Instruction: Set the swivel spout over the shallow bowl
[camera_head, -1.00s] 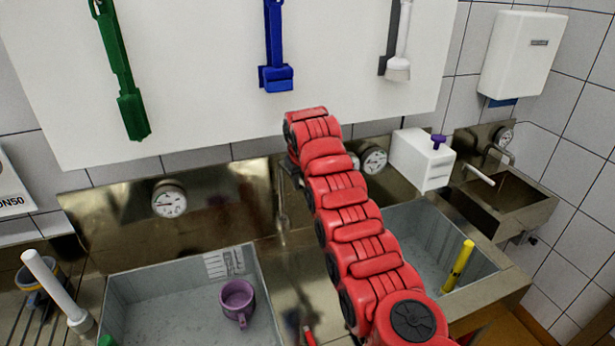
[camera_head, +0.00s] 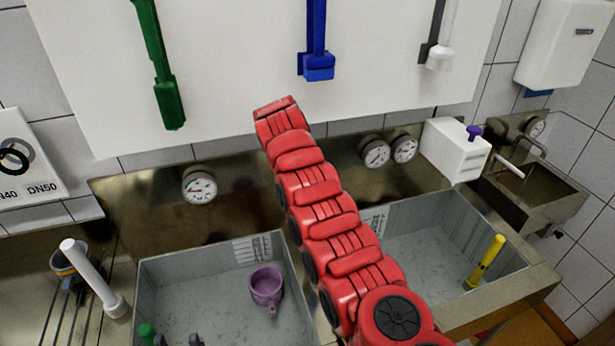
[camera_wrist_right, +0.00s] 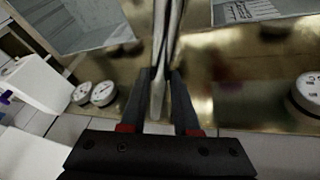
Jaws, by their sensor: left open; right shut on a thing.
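The metal swivel spout (camera_wrist_right: 172,40) shows in the right wrist view, running up between the fingers of my right gripper (camera_wrist_right: 158,85), which is shut on it. In the head view my red right arm hides both spout and right gripper. Two sink bowls show there: the left bowl (camera_head: 205,265) with a purple mug in it, and the right bowl (camera_head: 450,215) with a yellow-handled thing in it. I cannot tell which is shallower or which the spout is over.
A purple mug (camera_head: 266,288) sits in the left bowl. A yellow handle (camera_head: 487,262) leans in the right bowl. A white box (camera_head: 455,148) and dial gauges (camera_head: 199,185) are along the metal backsplash. A white upright handle (camera_head: 92,277) is at the left.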

